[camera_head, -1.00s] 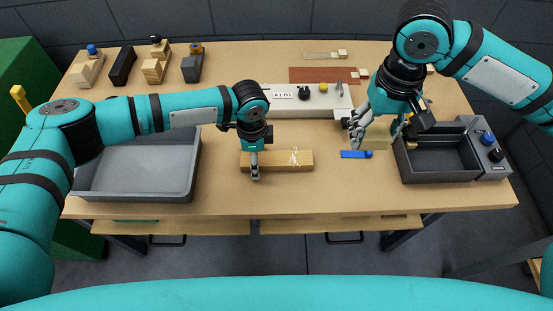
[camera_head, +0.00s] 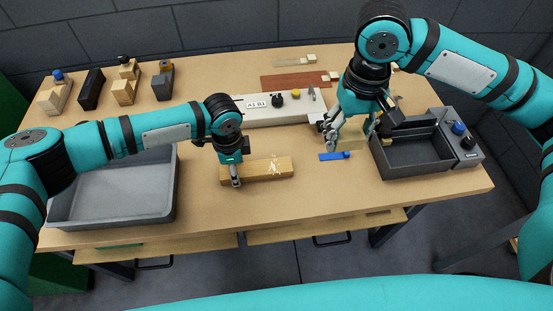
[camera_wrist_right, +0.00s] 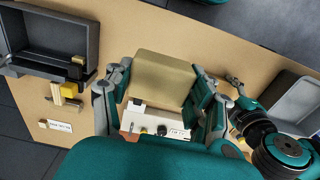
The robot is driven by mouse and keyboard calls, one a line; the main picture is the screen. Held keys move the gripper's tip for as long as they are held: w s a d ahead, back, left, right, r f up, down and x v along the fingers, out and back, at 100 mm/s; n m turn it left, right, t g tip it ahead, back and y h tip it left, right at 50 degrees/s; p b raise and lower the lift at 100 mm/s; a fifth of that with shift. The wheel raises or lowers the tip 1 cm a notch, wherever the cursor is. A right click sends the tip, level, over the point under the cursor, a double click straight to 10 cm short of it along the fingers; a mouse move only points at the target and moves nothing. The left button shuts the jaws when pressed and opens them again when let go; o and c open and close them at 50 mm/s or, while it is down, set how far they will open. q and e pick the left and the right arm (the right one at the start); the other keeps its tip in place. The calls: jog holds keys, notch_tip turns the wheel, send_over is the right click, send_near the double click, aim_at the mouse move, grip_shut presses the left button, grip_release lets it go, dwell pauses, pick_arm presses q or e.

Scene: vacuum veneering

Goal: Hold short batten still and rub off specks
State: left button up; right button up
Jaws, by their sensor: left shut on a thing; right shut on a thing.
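The short batten (camera_head: 262,171), a light wooden bar, lies flat on the table in the middle of the head view. Pale specks (camera_head: 276,168) show on its top right of centre. My left gripper (camera_head: 236,178) is shut on the batten near its left end. My right gripper (camera_head: 331,129) is shut on a tan block (camera_head: 352,138), to the right of and behind the batten, apart from it. The tan block (camera_wrist_right: 165,78) also shows between the fingers in the right wrist view. I cannot tell whether the block touches the table.
A blue tool (camera_head: 332,156) lies right of the batten. A grey tray (camera_head: 112,213) stands left, a dark open box (camera_head: 412,165) right. Behind are a white labelled fixture (camera_head: 300,112), a reddish-brown sheet (camera_head: 295,82) and several blocks. The table front (camera_head: 300,205) is clear.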

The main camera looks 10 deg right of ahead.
aim_at(274, 172)
jog(key=w+a+f+n, duration=0.4)
jog(key=a+f+n, duration=0.55)
jog(key=a, duration=0.45)
jog(key=shift+m, duration=0.25)
jog(key=shift+w+d+f, duration=0.1)
jog(key=shift+d+f, duration=0.05)
jog(key=shift+f, duration=1.65)
jog(key=shift+d+f, duration=0.1)
jog(key=shift+f, duration=1.7)
jog(key=shift+w+f, duration=0.2)
jog(key=shift+w, duration=0.25)
jog(key=shift+w+f, duration=0.2)
jog(key=shift+w, duration=3.15)
jog(key=shift+s, duration=3.85)
notch_tip(274, 172, up, 8)
jog(key=shift+f, duration=0.15)
